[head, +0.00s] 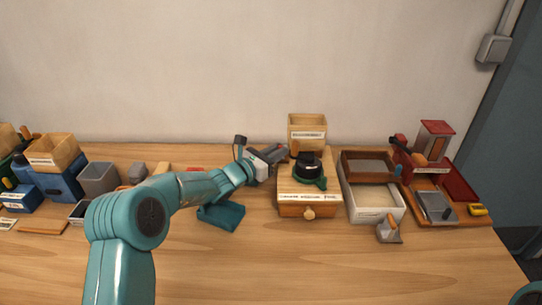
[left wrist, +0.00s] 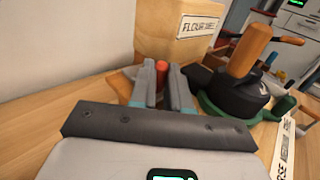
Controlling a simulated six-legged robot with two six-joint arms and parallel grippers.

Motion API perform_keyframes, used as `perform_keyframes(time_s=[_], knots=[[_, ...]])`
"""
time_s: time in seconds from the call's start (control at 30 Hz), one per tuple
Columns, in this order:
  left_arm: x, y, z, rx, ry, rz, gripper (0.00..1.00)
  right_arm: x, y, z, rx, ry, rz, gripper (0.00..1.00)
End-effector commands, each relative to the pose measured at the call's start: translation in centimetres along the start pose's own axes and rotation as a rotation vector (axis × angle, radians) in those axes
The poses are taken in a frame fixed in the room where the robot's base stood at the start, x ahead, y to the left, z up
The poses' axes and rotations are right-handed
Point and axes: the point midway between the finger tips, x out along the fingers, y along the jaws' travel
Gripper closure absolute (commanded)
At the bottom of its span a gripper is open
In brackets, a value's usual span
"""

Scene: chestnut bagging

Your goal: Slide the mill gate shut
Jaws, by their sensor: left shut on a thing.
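The mill (head: 307,194) is a wooden box with a front drawer and a knob, at the middle right of the table in the head view. A black round part on a green base (head: 309,179) sits on its top. In the left wrist view the black part (left wrist: 235,95) carries a wooden handle (left wrist: 250,50). My left gripper (head: 283,154) is at the mill's back left; in the left wrist view its fingers (left wrist: 161,85) are shut on a small red knob (left wrist: 162,68). The gate plate itself is hidden, so I cannot tell how far it stands open.
A labelled wooden bin (head: 307,132) stands just behind the mill. A white tray (head: 374,207) with a brown wooden frame is to its right, with a scoop (head: 389,229) in front. A teal object (head: 221,215) lies left of the mill. The front table is clear.

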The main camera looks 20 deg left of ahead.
Motion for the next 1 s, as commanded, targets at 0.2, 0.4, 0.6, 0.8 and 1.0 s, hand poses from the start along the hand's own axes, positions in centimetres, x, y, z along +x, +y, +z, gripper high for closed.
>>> perform_keyframes(time_s=[0.2,0.4,0.6,0.8,1.0], knots=[[0.1,-0.4,0.1,0.000,-0.002,-0.008,0.61,-0.1,-0.1,0.0,-0.001,0.001,0.000,0.57],[0.1,-0.3,0.1,0.000,-0.001,-0.007,0.58,-0.1,-0.1,0.0,0.000,0.001,0.000,0.57],[-0.6,-0.2,0.0,-0.001,0.000,-0.006,0.58,0.1,0.0,0.0,-0.001,0.001,0.000,0.57],[-4.6,0.0,-0.1,-0.001,0.000,-0.002,0.58,1.0,0.4,0.0,0.000,0.001,0.000,0.57],[-10.1,0.0,-0.1,0.000,-0.001,-0.002,0.58,1.9,0.7,-0.1,-0.001,0.001,0.000,0.57]])
